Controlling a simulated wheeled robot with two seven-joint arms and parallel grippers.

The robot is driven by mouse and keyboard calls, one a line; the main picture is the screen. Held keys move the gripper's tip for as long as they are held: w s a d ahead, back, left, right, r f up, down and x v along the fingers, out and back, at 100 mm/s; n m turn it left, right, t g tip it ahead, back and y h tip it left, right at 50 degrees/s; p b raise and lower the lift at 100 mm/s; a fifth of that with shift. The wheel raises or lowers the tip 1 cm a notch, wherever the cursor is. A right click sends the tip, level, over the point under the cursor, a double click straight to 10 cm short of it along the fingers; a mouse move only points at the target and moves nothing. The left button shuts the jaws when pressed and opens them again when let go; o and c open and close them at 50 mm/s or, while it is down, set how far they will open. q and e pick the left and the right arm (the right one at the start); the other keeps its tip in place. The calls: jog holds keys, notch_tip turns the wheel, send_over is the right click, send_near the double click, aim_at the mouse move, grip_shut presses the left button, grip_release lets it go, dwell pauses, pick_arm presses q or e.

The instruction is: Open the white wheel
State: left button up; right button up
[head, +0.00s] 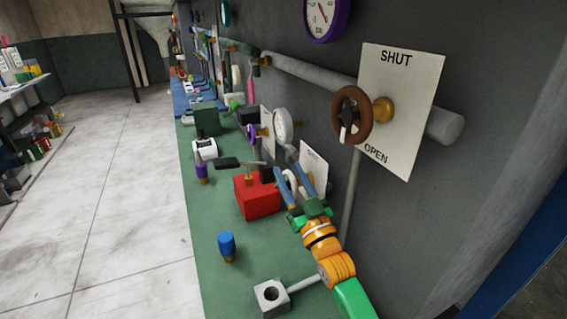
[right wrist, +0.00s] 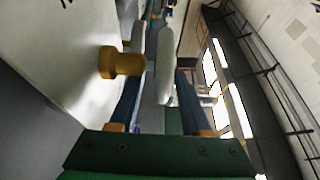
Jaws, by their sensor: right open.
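The white wheel (head: 291,183) is low on the wall, in front of a white sign plate (head: 313,166). My right gripper (head: 284,160) is open, with its two blue fingers reaching around the wheel, which partly hides it in the head view. In the right wrist view the wheel (right wrist: 165,66) shows nearly edge-on between the fingers of the gripper (right wrist: 157,76). Its brass stem (right wrist: 120,63) comes out of the plate on the left. I cannot tell whether a finger touches the rim. My left gripper is not in view.
A brown wheel (head: 352,114) with a SHUT/OPEN plate is on the wall above right. A white-rimmed gauge (head: 282,126) is above the gripper. A red box (head: 256,198), a blue-topped knob (head: 227,245) and a metal block (head: 271,296) stand on the green bench (head: 222,285).

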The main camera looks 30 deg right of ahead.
jog(key=x, duration=0.3)
jog(key=shift+w+r, duration=0.1)
jog(key=shift+w, duration=0.1)
grip_shut()
jog(key=shift+p, duration=0.7)
notch_tip(320, 180, down, 7)
jog(key=g+y+p, duration=0.1)
jog(key=g+p, duration=0.8)
jog(key=g, duration=0.9)
jog(key=shift+w, duration=0.45)
grip_release()
